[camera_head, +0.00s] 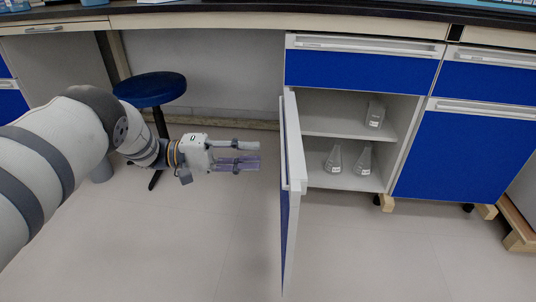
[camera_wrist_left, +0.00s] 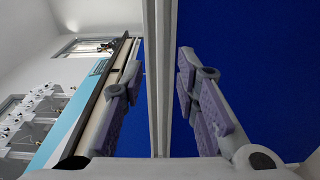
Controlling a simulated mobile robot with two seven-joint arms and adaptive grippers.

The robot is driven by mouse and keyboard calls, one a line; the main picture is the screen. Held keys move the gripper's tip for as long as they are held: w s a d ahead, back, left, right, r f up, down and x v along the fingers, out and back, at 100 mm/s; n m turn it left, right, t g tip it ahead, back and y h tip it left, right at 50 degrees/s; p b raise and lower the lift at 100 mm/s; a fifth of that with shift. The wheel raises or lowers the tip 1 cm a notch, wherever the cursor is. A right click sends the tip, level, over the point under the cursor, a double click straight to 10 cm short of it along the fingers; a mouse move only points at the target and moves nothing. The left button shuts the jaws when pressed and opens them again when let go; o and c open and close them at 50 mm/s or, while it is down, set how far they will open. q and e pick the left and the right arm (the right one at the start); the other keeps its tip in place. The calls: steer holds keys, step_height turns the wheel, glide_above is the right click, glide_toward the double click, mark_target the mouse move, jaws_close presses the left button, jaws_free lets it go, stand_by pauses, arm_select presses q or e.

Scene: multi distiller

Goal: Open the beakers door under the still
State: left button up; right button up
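The beakers door (camera_head: 290,215) stands swung out from the cabinet under the bench, seen nearly edge-on, with its blue outer face toward the left. The cabinet (camera_head: 343,110) behind it is open, showing glass flasks (camera_head: 334,160) on the lower shelf. My left gripper (camera_head: 258,152) is open and empty, left of the door, with its fingers pointing at it and a small gap visible. In the left wrist view, a white strip of the door (camera_wrist_left: 158,80) and its blue panel show beyond the spread fingers. My right gripper is not in view.
A blue stool (camera_head: 150,88) stands behind my left arm. A drawer (camera_head: 362,68) above the opening is shut, as is the blue door (camera_head: 465,155) on the right. The floor (camera_head: 215,235) in front is clear.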

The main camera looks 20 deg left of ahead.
arm_select(q)
steer(key=v, duration=0.7)
